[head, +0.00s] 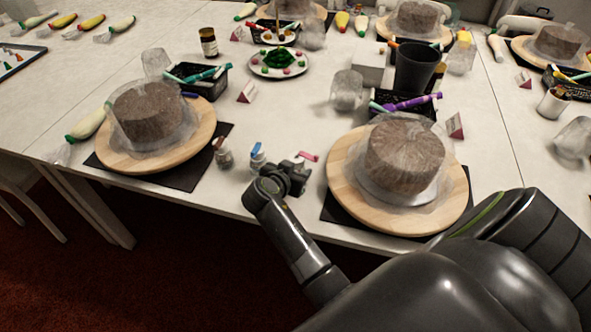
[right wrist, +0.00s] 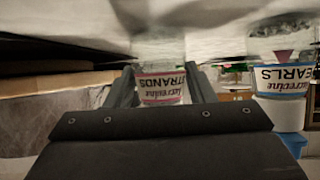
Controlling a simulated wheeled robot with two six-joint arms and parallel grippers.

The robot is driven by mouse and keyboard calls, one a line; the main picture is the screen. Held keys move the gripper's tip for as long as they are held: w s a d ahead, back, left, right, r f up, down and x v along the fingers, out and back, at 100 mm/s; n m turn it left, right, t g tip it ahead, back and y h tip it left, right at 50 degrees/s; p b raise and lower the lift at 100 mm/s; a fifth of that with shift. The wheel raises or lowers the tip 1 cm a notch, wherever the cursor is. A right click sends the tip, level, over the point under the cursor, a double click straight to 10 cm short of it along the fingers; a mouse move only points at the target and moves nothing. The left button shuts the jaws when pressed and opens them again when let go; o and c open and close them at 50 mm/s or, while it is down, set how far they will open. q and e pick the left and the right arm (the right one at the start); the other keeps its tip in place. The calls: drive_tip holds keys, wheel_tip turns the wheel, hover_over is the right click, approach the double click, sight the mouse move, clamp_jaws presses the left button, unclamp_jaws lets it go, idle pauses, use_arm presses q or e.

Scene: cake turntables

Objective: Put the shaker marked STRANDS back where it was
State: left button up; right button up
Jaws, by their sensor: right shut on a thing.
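The shaker marked STRANDS (right wrist: 160,88) stands between the fingers of my right gripper (right wrist: 160,82) in the right wrist view, which shows the scene upside down. In the head view its pink-red cap (head: 308,156) shows above my right gripper (head: 298,168), which hides most of its body. The gripper is shut on it. The shaker is upright, close to the table top; I cannot tell whether it touches. The blue-capped shaker marked PEARLS (right wrist: 283,80) stands beside it, and also shows in the head view (head: 257,157). My left gripper is not in view.
A brown-capped shaker (head: 223,155) stands farther left. Wooden turntables with wrapped cakes flank the shakers, one on the left (head: 112,152) and one on the right (head: 343,178). The table's front edge is close.

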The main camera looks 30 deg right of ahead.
drive_tip(key=o, duration=1.1)
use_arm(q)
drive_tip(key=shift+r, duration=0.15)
use_arm(e)
drive_tip(key=shift+r, duration=0.15)
